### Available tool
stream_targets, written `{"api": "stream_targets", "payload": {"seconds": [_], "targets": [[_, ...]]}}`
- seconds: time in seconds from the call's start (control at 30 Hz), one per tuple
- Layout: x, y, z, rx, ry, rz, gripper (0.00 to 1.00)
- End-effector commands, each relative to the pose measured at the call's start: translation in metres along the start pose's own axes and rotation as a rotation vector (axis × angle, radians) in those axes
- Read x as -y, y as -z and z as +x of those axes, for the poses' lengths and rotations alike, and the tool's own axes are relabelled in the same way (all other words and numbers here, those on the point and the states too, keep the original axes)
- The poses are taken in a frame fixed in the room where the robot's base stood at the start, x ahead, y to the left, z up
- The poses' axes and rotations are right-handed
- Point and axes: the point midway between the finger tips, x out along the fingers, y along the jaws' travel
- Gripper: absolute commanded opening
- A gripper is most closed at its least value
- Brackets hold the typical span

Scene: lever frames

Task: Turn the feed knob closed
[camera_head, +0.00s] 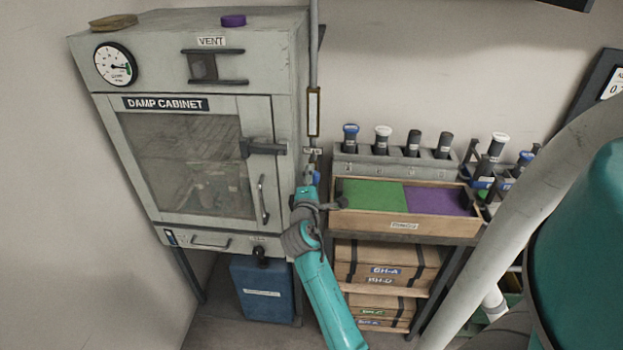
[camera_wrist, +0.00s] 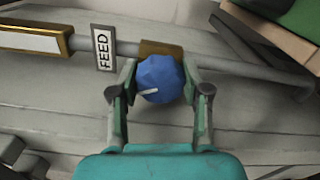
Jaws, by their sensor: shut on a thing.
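The feed knob (camera_wrist: 160,78) is blue and faceted, with a pale pointer line on its face. The pointer aims to the left in the wrist view. The knob sits on a pipe beside a brass fitting, to the right of the FEED label (camera_wrist: 104,48). My gripper (camera_wrist: 160,88) has a finger on each side of the knob and is shut on it. In the head view my gripper (camera_head: 309,178) is at the vertical pipe right of the damp cabinet (camera_head: 270,100); the knob is mostly hidden there by the gripper.
The damp cabinet's door handle (camera_head: 263,200) and latch (camera_head: 262,147) stick out left of my arm. A wooden tray (camera_head: 405,226) with green and purple sections is close on the right, below a rack of capped tubes (camera_head: 400,165). A blue bin (camera_head: 262,290) stands below.

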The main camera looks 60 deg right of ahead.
Motion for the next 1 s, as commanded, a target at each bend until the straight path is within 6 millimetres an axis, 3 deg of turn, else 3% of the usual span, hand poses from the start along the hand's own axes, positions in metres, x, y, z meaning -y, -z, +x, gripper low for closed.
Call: {"api": "stream_targets", "payload": {"seconds": [0.5,1.0], "targets": [[0.0016,0.0001,-0.0002,0.000,0.002,0.387,0.12],[0.0020,0.0002,-0.0002,0.001,0.002,0.493,0.12]]}}
